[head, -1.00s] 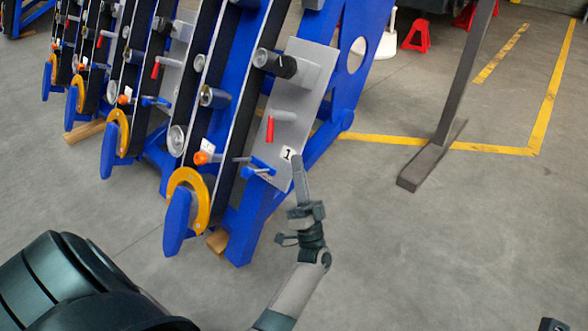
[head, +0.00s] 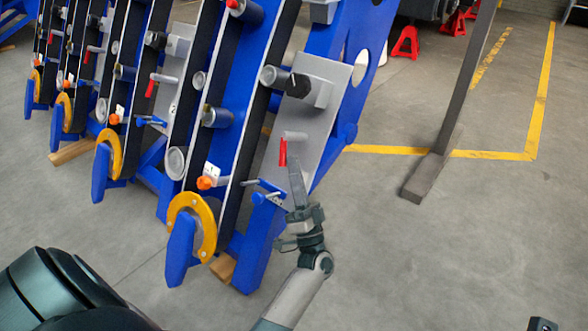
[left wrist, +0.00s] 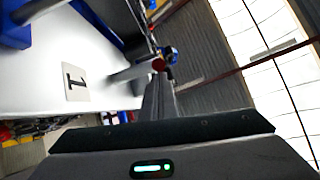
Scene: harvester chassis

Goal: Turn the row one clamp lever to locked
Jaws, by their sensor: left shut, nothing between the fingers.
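The row one clamp lever (head: 283,152) has a red grip and hangs downward from a grey pivot on the grey plate (head: 318,120) of the nearest row. My left gripper (head: 295,165) is shut and empty, its thin fingers pointing up just right of and below the red grip. I cannot tell whether they touch. In the left wrist view the shut fingers (left wrist: 157,95) reach toward the lever's grey pivot, with a little red (left wrist: 158,64) at its end. The plate's number 1 tag (left wrist: 76,82) shows there. My right gripper is not in view.
A blue bracket with a pin (head: 268,192) and an orange knob (head: 206,183) sit low on the row. A black-faced knob (head: 298,86) sits above the lever. A grey post (head: 452,120) stands to the right. Open floor lies between.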

